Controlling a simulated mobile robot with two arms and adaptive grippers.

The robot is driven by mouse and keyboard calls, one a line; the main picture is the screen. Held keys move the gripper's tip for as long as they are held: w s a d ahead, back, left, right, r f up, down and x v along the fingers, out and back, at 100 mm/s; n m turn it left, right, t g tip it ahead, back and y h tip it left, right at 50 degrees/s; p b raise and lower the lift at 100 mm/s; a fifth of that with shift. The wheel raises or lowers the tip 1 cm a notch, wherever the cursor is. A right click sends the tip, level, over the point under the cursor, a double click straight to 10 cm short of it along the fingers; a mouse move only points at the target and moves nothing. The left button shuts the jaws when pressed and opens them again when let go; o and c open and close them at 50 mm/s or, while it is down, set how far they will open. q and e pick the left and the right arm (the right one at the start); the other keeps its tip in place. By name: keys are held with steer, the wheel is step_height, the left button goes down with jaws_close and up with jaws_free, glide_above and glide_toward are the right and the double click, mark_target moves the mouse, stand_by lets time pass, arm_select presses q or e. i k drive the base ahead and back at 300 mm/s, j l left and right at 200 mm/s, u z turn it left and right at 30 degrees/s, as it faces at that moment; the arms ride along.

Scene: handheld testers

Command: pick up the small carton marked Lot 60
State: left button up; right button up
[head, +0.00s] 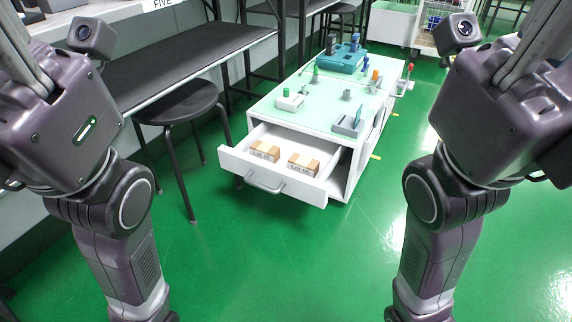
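Two small brown cartons lie in the open drawer (228,160) of a white cabinet in the head view. The left carton (265,150) and the right carton (303,163) each carry a pale label with dark print. The print is too small to read, so I cannot tell which is Lot 60. My two arms come down at the left and right edges of the picture, well apart from the drawer. Both grippers are out of the picture.
The white cabinet (337,172) has a pale green top (322,97) with several small devices and a teal case (340,57). A black stool (178,103) stands left of the drawer, beside a dark bench (190,58). The green floor (290,265) in front is clear.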

mark_target(306, 166)
steer(key=i+l+u, duration=0.2)
steer(key=i+l, duration=0.55)
